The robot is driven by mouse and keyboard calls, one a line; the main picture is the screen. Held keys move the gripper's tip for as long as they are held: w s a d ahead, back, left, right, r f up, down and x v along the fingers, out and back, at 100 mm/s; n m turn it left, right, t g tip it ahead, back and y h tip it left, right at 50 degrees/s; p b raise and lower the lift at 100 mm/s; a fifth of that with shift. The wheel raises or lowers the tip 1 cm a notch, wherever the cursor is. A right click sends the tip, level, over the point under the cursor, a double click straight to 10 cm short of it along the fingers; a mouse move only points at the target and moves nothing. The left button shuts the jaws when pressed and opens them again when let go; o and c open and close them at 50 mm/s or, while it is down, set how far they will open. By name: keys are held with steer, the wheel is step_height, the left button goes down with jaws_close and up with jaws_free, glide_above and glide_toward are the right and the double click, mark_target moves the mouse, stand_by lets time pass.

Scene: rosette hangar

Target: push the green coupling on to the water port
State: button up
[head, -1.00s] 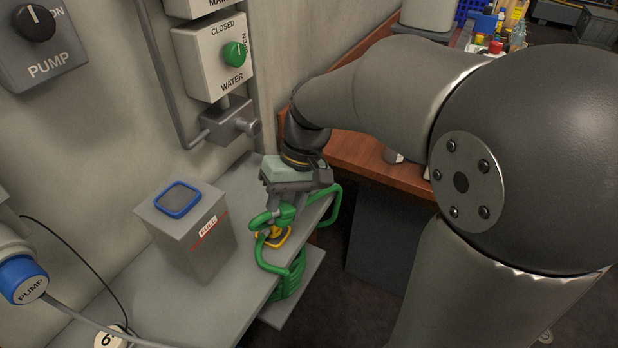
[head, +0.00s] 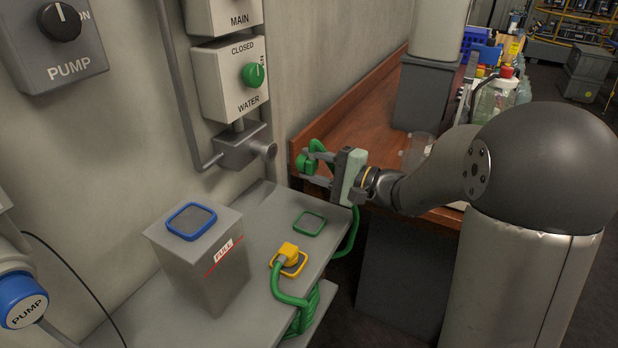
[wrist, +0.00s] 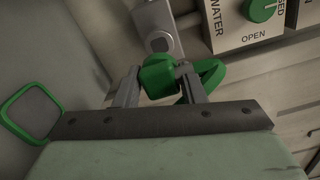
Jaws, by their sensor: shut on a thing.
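My gripper (head: 318,168) is shut on the green coupling (head: 306,164), with the green hose trailing from it. In the wrist view the coupling (wrist: 159,76) sits between the two fingers. The water port (head: 268,151) is the grey spout on the box below the water valve. It stands to the left of the coupling in the head view, with a gap between them. In the wrist view the port (wrist: 160,42) shows just beyond the coupling; whether they are in line I cannot tell exactly.
The water valve (head: 253,76) has a green knob. The grey shelf (head: 262,222) below bears an empty green square outline (head: 310,223), a yellow coupling (head: 289,252) on a yellow outline and a grey tank (head: 203,262) marked FULL. A brown bench (head: 345,130) lies behind.

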mark_target(272, 153)
steer(key=shift+a, duration=0.15)
steer(key=shift+p+x, duration=0.9)
steer(key=shift+x, duration=1.9)
steer(key=shift+b, duration=1.55)
steer(key=shift+w+a, duration=0.3)
steer(key=shift+a, duration=0.1)
stand_by(0.4)
steer(key=o, duration=1)
steer(key=shift+d+b, duration=0.1)
steer(key=shift+b, duration=0.2)
steer(key=b+v, duration=0.1)
steer(key=v, duration=1.6)
steer(key=shift+s, duration=0.1)
